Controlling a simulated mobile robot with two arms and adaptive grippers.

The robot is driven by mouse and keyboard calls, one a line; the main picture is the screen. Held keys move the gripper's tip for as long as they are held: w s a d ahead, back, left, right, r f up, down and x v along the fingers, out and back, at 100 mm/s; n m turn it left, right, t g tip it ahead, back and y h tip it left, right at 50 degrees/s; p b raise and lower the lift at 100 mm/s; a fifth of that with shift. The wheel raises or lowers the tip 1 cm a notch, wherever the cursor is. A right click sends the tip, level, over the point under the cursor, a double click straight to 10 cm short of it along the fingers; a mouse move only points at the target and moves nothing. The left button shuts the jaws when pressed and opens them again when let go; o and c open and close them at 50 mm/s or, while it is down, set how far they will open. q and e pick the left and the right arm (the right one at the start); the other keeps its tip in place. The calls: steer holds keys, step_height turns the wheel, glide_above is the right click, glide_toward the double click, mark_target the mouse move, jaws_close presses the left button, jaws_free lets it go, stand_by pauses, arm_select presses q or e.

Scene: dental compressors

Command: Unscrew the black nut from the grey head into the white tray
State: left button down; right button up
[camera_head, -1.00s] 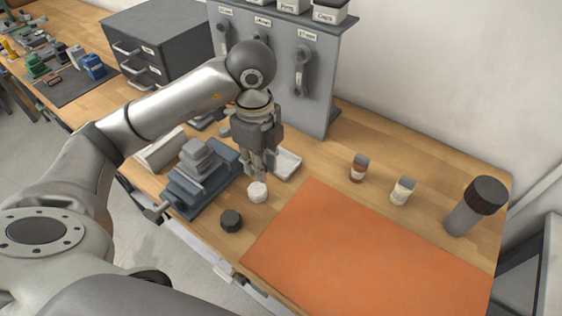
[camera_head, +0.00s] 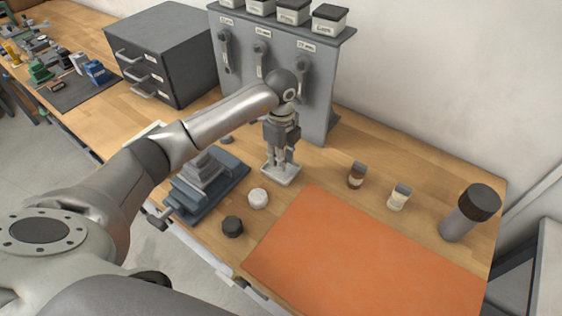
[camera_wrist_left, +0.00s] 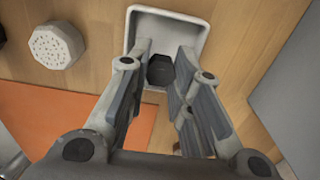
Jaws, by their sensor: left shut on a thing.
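My left gripper (camera_head: 279,168) points down at the white tray (camera_head: 285,181). In the left wrist view, its fingertips (camera_wrist_left: 162,62) are over the tray (camera_wrist_left: 195,28), closed on the dark, many-sided black nut (camera_wrist_left: 160,71). I cannot tell whether the nut touches the tray floor. The nut is hidden by the fingers in the head view. The grey head, a stepped, finned block (camera_head: 200,162), sits in the blue-grey vise (camera_head: 215,187) to the left, partly behind my arm. My right gripper is not in view.
A white perforated cap (camera_head: 258,198) and another black nut-like piece (camera_head: 232,226) stand in front of the tray. An orange mat (camera_head: 365,250) covers the front right. Two small bottles (camera_head: 357,176) and a dark-capped grey cylinder (camera_head: 470,213) stand right. A grey tool panel (camera_head: 312,105) rises behind.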

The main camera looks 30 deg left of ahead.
arm_select(q)
step_height(320, 180, down, 2)
steer(key=shift+f+p, duration=0.1)
steer(key=shift+p, duration=0.55)
steer(key=shift+f, duration=0.4)
steer(key=shift+w+f, duration=0.1)
steer(key=shift+f, duration=0.1)
steer(key=c, duration=1.6)
jaws_free()
steer(key=shift+o, duration=0.2)
